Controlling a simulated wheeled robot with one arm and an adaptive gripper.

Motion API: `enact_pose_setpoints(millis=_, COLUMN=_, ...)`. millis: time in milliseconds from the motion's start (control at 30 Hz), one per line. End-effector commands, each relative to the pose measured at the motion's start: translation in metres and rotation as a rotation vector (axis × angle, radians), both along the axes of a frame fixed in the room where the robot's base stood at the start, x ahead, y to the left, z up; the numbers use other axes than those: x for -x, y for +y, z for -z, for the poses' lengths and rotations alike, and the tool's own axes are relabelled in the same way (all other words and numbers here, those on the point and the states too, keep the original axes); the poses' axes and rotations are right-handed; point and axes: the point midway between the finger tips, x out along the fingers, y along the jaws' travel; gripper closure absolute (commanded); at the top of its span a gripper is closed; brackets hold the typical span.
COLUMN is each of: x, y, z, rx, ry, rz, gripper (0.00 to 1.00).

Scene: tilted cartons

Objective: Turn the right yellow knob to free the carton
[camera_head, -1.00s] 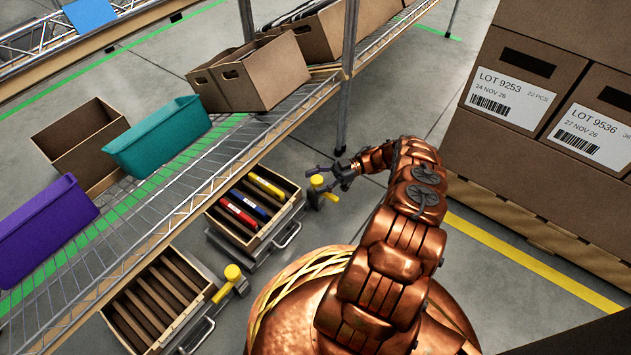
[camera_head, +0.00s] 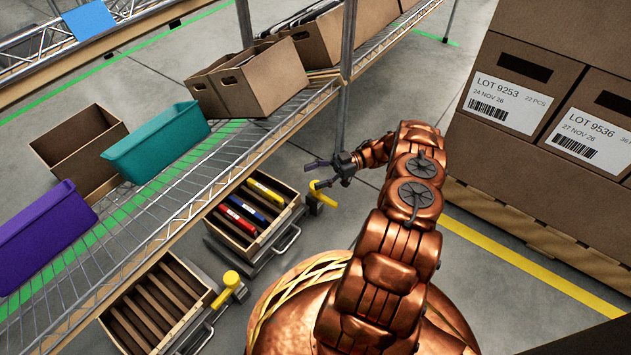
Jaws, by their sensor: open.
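The right yellow knob (camera_head: 324,198) stands at the right end of the right carton's holder, and only part of its yellow shows. The right carton (camera_head: 232,237) is a tilted brown open box holding red, blue and yellow items.
A wire shelf (camera_head: 205,180) with a teal bin (camera_head: 155,150), a purple bin (camera_head: 42,235) and brown boxes (camera_head: 235,92) runs beside and above the cartons. A shelf post (camera_head: 344,110) stands behind my gripper. Labelled boxes (camera_head: 510,110) are stacked on a pallet at right.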

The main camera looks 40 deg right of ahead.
Motion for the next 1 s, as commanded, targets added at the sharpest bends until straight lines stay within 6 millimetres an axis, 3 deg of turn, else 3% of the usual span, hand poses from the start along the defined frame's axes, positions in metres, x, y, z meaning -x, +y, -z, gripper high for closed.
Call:
enact_pose_setpoints(millis=400, x=0.000, y=0.000, z=-0.038, rx=-0.001, ry=0.001, rz=0.000, gripper=0.32)
enact_pose_setpoints(millis=1000, x=0.000, y=0.000, z=-0.044, rx=-0.001, ry=0.001, rz=0.000, gripper=0.32)
